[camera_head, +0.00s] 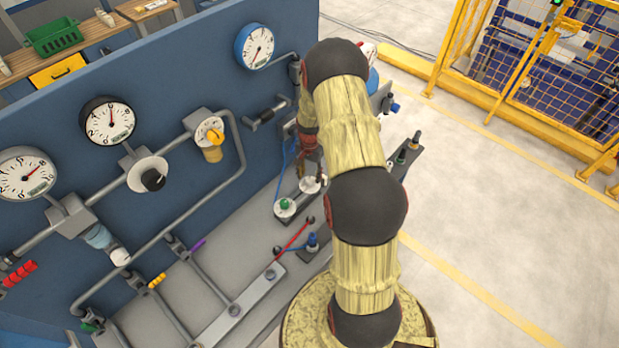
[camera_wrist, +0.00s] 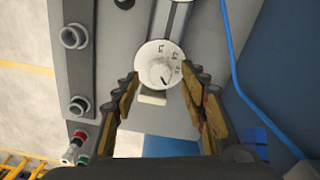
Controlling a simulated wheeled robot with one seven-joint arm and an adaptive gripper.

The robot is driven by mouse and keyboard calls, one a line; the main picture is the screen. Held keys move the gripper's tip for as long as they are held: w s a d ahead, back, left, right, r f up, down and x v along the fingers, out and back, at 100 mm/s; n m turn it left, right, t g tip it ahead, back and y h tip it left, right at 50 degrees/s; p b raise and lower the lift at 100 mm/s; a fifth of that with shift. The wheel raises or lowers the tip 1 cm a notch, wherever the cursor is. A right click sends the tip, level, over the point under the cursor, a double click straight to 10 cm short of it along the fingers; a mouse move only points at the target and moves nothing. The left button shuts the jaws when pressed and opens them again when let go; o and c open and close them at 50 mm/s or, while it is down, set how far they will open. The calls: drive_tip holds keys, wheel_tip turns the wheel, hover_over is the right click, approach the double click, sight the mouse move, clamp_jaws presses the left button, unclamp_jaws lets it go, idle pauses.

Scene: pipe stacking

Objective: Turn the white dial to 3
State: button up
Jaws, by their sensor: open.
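The white dial (camera_wrist: 158,62) is round, with small dark marks on its face and a dark pointer line near its lower edge. The marks are too small to read surely. In the wrist view it sits between and just beyond the fingertips of my gripper (camera_wrist: 161,78). The fingers are apart, one on each side, and nothing is held. I cannot tell if a finger touches the rim. In the head view my gripper (camera_head: 309,155) points down over a white disc (camera_head: 311,185), which seems to be this dial and is partly hidden.
A white disc with a green knob (camera_head: 285,206) stands close by. A red lever (camera_head: 293,240) and blue valve (camera_head: 312,243) are nearer. The blue panel (camera_head: 190,60) carries gauges and pipes. In the wrist view a blue cable (camera_wrist: 231,50) runs at right.

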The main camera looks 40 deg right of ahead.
sight(310, 181)
drive_tip(key=shift+f, duration=1.3)
drive_tip(key=shift+c, duration=0.9)
clamp_jaws()
drive_tip(key=shift+n, duration=0.4)
drive_tip(key=n+b, duration=0.2)
drive_tip(key=n, duration=0.2)
drive_tip(key=shift+f, duration=0.1)
drive_tip(key=shift+n+b, duration=0.95)
drive_tip(key=shift+n, duration=1.55)
